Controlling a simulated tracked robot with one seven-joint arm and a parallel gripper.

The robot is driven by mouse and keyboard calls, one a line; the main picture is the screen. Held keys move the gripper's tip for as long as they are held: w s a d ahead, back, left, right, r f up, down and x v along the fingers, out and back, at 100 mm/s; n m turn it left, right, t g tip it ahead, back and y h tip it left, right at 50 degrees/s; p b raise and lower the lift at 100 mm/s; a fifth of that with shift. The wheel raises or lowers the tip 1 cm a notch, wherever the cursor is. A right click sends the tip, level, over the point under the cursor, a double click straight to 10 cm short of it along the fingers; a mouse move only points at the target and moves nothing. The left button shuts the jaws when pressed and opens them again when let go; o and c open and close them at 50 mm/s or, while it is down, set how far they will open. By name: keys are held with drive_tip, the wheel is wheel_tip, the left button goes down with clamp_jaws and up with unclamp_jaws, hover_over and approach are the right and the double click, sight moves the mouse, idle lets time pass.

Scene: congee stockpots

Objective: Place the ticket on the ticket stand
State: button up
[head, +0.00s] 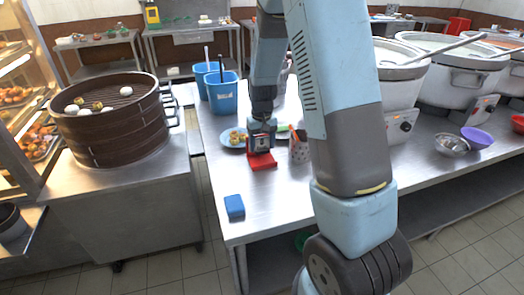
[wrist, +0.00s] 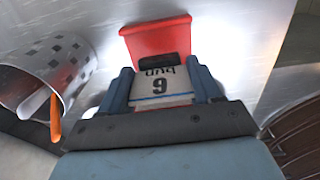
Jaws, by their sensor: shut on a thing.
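The red ticket stand (wrist: 156,36) lies just beyond the ticket, with a dark block or slot at the ticket's far edge. I cannot tell whether the ticket touches the stand. In the head view my gripper (head: 261,143) is low over the steel table, right at the back of the red stand (head: 263,161).
A spotted utensil cup (head: 299,151) stands close right of the stand, and a plate of food (head: 234,138) close left. Blue buckets (head: 222,95) stand behind left. A blue block (head: 234,206) lies near the table's front left corner. The table between block and stand is clear.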

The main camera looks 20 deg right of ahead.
sight(262, 148)
drive_tip(key=shift+w+f, duration=0.2)
drive_tip(key=shift+f, duration=0.2)
wheel_tip(262, 148, down, 3)
drive_tip(key=shift+r, duration=0.15)
drive_tip(key=o, duration=1.2)
drive_tip(key=shift+c, duration=0.2)
